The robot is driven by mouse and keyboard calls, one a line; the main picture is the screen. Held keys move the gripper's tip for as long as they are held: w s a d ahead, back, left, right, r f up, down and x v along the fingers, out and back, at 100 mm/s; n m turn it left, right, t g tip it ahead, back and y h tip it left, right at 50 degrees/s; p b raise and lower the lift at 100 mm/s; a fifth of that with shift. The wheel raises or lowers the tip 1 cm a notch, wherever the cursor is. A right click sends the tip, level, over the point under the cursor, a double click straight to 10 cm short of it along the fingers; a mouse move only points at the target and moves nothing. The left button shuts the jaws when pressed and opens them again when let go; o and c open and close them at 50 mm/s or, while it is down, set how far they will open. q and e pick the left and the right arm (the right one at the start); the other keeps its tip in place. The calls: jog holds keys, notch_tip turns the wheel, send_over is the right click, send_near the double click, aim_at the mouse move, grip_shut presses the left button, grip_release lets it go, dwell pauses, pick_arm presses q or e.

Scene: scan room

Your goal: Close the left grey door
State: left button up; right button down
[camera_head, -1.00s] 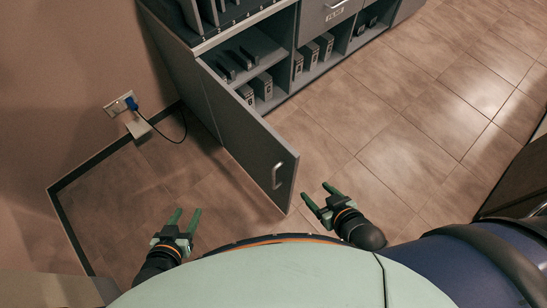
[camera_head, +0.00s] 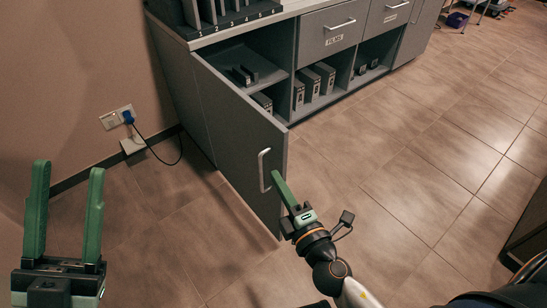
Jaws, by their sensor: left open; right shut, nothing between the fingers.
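The left grey door (camera_head: 232,135) of the cabinet stands wide open, swung out toward me, with its silver handle (camera_head: 263,170) near the free edge. My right gripper (camera_head: 279,182) is shut and empty. Its green fingers are close to the door's free edge, just right of the handle; I cannot tell whether they touch the door. My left gripper (camera_head: 68,212) is open and empty, at the lower left, apart from the door, with its fingers pointing up in the picture. The open compartment (camera_head: 250,58) behind the door holds dark items on a shelf and a file box below.
The grey cabinet (camera_head: 325,37) has drawers and open shelves with several file boxes (camera_head: 322,76). A rack (camera_head: 215,12) stands on top. A wall socket (camera_head: 117,117) with a blue plug and black cable is at the left. The tiled floor (camera_head: 420,160) right of the door is clear.

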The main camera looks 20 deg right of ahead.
aim_at(275, 143)
pick_arm(q)
jog(key=w+a+f+n+y+p, duration=0.1)
jog(key=w+f+n+y+p, duration=0.1)
jog(key=w+f+n+y, duration=0.3)
jog(key=shift+w+f+g+y, duration=0.15)
jog(key=shift+f+g+y, duration=0.25)
jog(key=shift+f+y, duration=0.3)
pick_arm(e)
jog(key=shift+w+d, duration=0.45)
jog(key=shift+w, duration=1.4)
jog(key=shift+w+d, duration=0.5)
jog(key=shift+w, duration=1.4)
jog(key=shift+w+d, duration=0.45)
jog(key=shift+w, duration=1.4)
